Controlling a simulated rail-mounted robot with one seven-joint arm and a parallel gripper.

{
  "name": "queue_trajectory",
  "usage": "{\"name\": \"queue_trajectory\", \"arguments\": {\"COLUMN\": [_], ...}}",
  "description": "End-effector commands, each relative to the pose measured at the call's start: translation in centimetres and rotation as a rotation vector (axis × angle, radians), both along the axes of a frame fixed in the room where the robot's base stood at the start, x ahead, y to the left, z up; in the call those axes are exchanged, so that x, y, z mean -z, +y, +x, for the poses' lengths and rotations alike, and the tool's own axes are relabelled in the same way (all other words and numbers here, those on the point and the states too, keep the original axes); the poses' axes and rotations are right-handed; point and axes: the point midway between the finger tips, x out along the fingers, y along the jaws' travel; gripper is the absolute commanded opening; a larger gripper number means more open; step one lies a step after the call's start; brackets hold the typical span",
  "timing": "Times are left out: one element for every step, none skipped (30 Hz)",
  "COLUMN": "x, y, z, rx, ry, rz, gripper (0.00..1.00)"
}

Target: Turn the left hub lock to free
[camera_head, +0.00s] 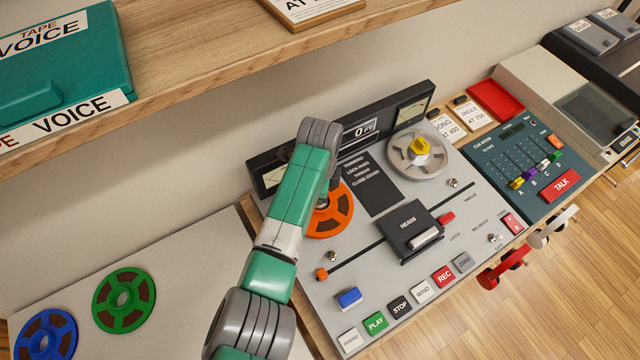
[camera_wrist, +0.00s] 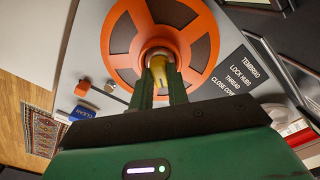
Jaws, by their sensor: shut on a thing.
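The left hub lock (camera_wrist: 157,69) is a small yellow knob at the centre of the orange reel (camera_wrist: 118,42), in the wrist view. My gripper (camera_wrist: 161,80) is shut on it, with a green finger on either side. In the head view the orange reel (camera_head: 333,222) lies on the left of the tape deck, and my arm covers the left hub lock and most of my gripper. The right hub lock (camera_head: 420,146) is a yellow knob on the grey reel (camera_head: 404,163). How far the left lock is turned cannot be told.
The tape deck (camera_head: 303,287) has a black heads cover (camera_head: 408,228) and a row of buttons in front. A wooden shelf (camera_head: 180,62) with a teal voice box (camera_head: 75,70) overhangs at upper left. Green (camera_head: 148,292) and blue (camera_head: 66,335) reels lie at left.

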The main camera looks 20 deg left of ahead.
Motion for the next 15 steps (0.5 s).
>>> {"name": "queue_trajectory", "arguments": {"x": [-0.53,-0.54,-0.51,-0.49,-0.49,-0.48,-0.47,-0.44,-0.42,-0.42,-0.41,-0.39,-0.38,-0.36,-0.35], "y": [-0.04,-0.02,-0.06,-0.06,-0.04,-0.04,-0.04,-0.03,-0.05,-0.05,-0.05,-0.02,0.01,0.00,-0.03], "z": [0.00,0.01,0.02,0.02,0.04,0.03,0.02,0.01,0.01,0.03,0.04,0.05,0.04,0.03,0.03], "rx": [-0.042,-0.072,-0.109,-0.137,-0.165,-0.203,-0.231,-0.259,-0.295,-0.320,-0.346,-0.380,-0.405,-0.428,-0.457], "ry": [0.001,0.001,0.001,0.001,0.000,0.000,0.001,0.001,0.001,0.001,0.001,0.000,0.000,0.001,0.001], "rz": [0.000,0.000,-0.001,-0.001,0.000,-0.001,-0.001,-0.001,0.000,-0.001,-0.001,-0.001,0.000,0.000,-0.001], "gripper": [0.00,0.00,0.00,0.00,0.00,0.00,0.00,0.00,0.00,0.00,0.00,0.00,0.00,0.00,0.00]}}
